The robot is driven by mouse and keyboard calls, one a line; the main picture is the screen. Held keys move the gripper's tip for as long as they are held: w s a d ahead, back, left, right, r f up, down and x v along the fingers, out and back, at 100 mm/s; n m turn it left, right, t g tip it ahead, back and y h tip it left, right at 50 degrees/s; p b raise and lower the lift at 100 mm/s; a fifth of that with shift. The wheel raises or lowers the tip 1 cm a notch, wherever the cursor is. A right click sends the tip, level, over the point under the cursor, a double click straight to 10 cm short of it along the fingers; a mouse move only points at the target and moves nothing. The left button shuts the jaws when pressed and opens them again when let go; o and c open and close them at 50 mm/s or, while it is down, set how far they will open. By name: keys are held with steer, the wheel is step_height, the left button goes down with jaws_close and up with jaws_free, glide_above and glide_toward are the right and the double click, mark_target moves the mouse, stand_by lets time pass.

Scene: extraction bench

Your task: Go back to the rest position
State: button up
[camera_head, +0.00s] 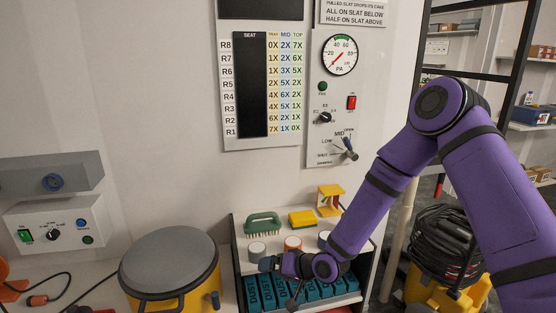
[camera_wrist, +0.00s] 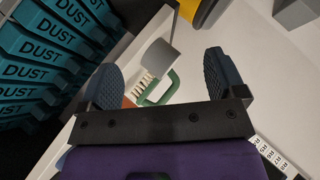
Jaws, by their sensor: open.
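My purple arm comes in from the right in the head view and bends down to the shelf unit. My gripper (camera_head: 268,264) is low in front of the shelf, close above the teal DUST boxes (camera_head: 296,291). In the wrist view the two dark finger pads of my gripper (camera_wrist: 163,76) stand wide apart with nothing held between them. The DUST boxes (camera_wrist: 38,62) fill the left of that view. A green-handled brush (camera_wrist: 157,89) and a grey-topped round piece (camera_wrist: 160,57) show beyond the fingers, apart from them.
The shelf top (camera_head: 243,262) bears the green brush (camera_head: 263,223), a yellow sponge (camera_head: 302,217), a yellow stand (camera_head: 330,199) and round-topped pieces. A grey-lidded yellow drum (camera_head: 170,268) stands left. A gauge panel (camera_head: 340,110) is on the wall behind; a black rack frame stands right.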

steer(key=s+d+r+n+t+h, duration=0.15)
steer(key=d+r+h, duration=0.25)
steer(key=d+r, duration=0.7)
steer(key=s+d+r+m+g+h, duration=0.15)
steer(key=d+r+h, duration=0.35)
steer(key=d+r, duration=0.7)
steer(key=s+d+r, duration=0.2)
steer(key=s+r, duration=0.3)
steer(key=s, duration=0.4)
steer(key=s+d+r, duration=0.3)
steer(key=s+r, duration=0.2)
steer(key=s, duration=0.4)
steer(key=s+d+r+m+h, duration=0.1)
steer(key=s+d+r, duration=0.2)
steer(key=s, duration=0.6)
step_height(320, 180, up, 2)
steer(key=shift+r, duration=0.15)
steer(key=shift+w, duration=0.1)
